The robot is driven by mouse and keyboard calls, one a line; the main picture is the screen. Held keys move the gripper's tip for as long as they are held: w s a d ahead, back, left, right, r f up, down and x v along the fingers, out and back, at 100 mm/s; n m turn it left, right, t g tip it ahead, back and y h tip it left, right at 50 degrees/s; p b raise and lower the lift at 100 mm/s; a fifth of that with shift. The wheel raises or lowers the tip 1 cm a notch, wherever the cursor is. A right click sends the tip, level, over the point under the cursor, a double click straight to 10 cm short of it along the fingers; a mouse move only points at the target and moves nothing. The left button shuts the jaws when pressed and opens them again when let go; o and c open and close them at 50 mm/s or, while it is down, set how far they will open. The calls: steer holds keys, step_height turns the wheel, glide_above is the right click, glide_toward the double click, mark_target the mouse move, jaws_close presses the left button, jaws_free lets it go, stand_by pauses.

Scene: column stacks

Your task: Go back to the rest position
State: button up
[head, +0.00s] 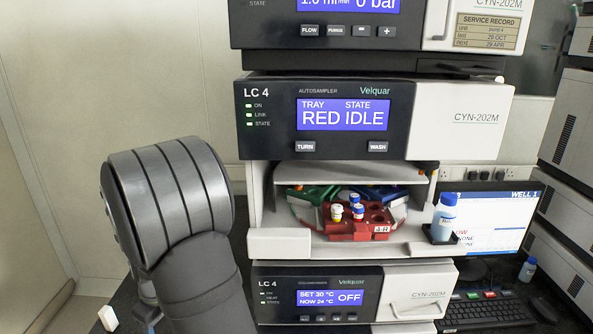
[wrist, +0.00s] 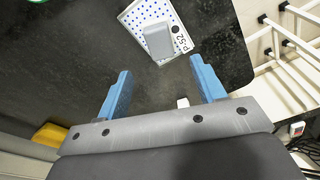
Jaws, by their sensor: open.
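My gripper shows in the wrist view (wrist: 160,88). Its two blue fingers are spread apart with nothing between them, above the dark bench top. In the head view my grey arm stands at the left, beside the instrument stack, and the fingers are hidden there. The autosampler (head: 375,120) reads RED IDLE. In its open bay a red tray segment (head: 345,231) holds several small vials (head: 337,212) with white and blue caps. A green segment (head: 310,195) lies behind it.
A blue-capped bottle (head: 445,215) stands in a holder at the bay's right. A monitor (head: 495,220) and keyboard (head: 485,312) are further right. In the wrist view a white plate with blue dots (wrist: 145,18) carries a grey block (wrist: 158,41). A white rack (wrist: 290,50) borders the bench.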

steer(key=f, duration=0.6)
steer(key=a+f, duration=0.1)
steer(key=f, duration=0.2)
steer(key=shift+w+f, duration=0.2)
step_height(320, 180, up, 11)
steer(key=s+a+f+n, duration=0.1)
steer(key=a+f, duration=0.2)
steer(key=a, duration=0.1)
steer(key=s+a+f, duration=0.1)
steer(key=a+f, duration=0.2)
steer(key=a, duration=0.2)
steer(key=s+a+f+n, duration=0.1)
steer(key=s+a+f, duration=0.1)
steer(key=a, duration=0.3)
steer(key=shift+f+n, duration=0.3)
steer(key=shift+f, duration=0.55)
step_height(320, 180, down, 3)
steer(key=shift+f, duration=0.2)
steer(key=shift+s+d+r, duration=0.1)
steer(key=shift+d+r, duration=0.05)
steer(key=shift+r, duration=1.1)
